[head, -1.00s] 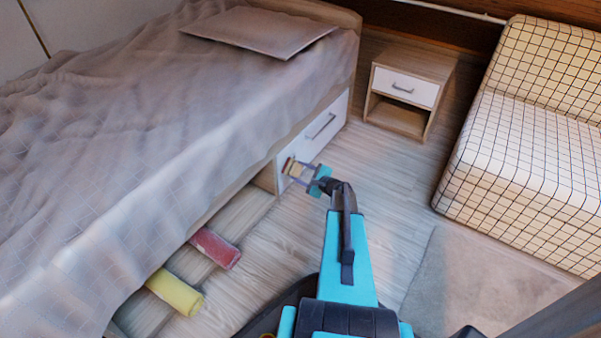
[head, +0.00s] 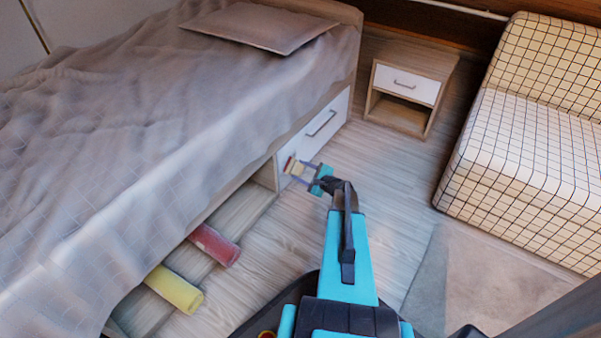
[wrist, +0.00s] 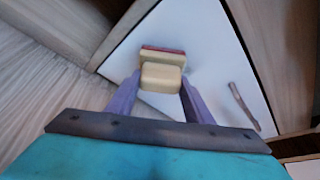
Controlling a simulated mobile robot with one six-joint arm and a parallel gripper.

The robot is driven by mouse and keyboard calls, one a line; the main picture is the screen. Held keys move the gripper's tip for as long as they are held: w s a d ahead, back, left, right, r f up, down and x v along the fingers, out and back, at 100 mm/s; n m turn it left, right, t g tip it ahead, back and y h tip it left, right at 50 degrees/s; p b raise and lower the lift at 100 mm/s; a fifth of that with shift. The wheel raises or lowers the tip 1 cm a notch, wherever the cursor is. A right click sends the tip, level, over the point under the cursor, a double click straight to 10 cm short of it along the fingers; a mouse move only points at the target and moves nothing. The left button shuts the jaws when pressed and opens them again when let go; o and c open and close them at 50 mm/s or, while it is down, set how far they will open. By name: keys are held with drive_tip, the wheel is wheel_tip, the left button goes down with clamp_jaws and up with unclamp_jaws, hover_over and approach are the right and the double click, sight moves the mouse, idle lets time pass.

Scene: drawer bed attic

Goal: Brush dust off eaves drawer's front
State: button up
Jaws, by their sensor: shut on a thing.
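The eaves drawer's white front (head: 318,130) is set in the side of the bed, with a grey bar handle (head: 321,123). It fills the middle of the wrist view (wrist: 205,55), where the handle shows at right. My gripper (head: 299,171) is shut on a small brush (wrist: 161,76) with a pale wooden body and a dark red strip on its far side. The red strip is at the near lower end of the drawer front. I cannot tell whether it touches the panel. No dust can be made out on the front.
A red roll (head: 214,245) and a yellow roll (head: 175,290) lie in the open bay under the bed (head: 130,150). A nightstand (head: 408,90) stands beyond the drawer. A checked sofa (head: 530,150) is at right. The floor (head: 385,190) between is clear.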

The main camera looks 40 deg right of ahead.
drive_tip(key=shift+w+d, duration=0.15)
drive_tip(key=shift+d, duration=0.6)
drive_tip(key=shift+w+d, duration=0.15)
drive_tip(key=shift+d, duration=0.55)
drive_tip(key=shift+w+d+p, duration=0.3)
drive_tip(key=shift+d, duration=0.6)
drive_tip(key=shift+w+d+p, duration=0.25)
drive_tip(key=shift+w+d, duration=0.05)
drive_tip(key=shift+d, duration=0.55)
drive_tip(key=shift+f, duration=0.1)
drive_tip(key=shift+s+f+b, duration=0.1)
drive_tip(key=shift+f+b, duration=0.45)
drive_tip(key=shift+f, duration=0.3)
drive_tip(key=shift+s+a+b, duration=0.15)
drive_tip(key=shift+a+b, duration=0.2)
drive_tip(key=shift+a, duration=0.6)
drive_tip(key=shift+s+a+b, duration=0.15)
drive_tip(key=shift+a+b, duration=0.15)
drive_tip(key=shift+a, duration=0.65)
